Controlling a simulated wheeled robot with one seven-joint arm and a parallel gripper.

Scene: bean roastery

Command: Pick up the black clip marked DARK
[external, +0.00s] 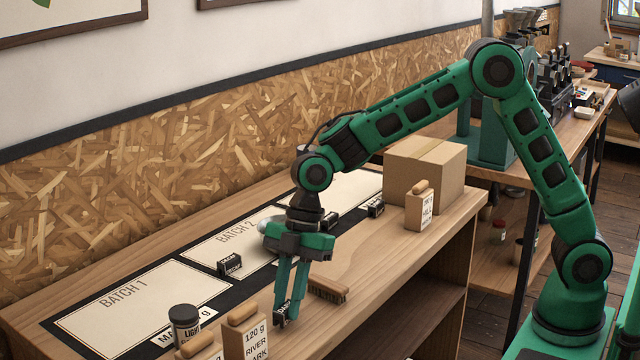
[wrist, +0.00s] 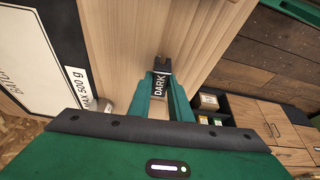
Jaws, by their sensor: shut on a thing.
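The black clip marked DARK (wrist: 160,84) is between my gripper's fingertips (wrist: 163,95) in the wrist view, its white lettering readable. In the external view my gripper (external: 287,312) points down near the front edge of the wooden counter (external: 385,265), and the clip (external: 281,316) shows small and dark at the fingertips. The fingers are shut on it. I cannot tell whether the clip still touches the counter top.
A brush (external: 328,288) lies just right of the fingers. Boxes labelled RIVER DARK (external: 247,338) and a jar marked LIGHT (external: 185,322) stand at the front left. Another black clip (external: 230,265) is on the mat. A cardboard carton (external: 425,168) stands behind.

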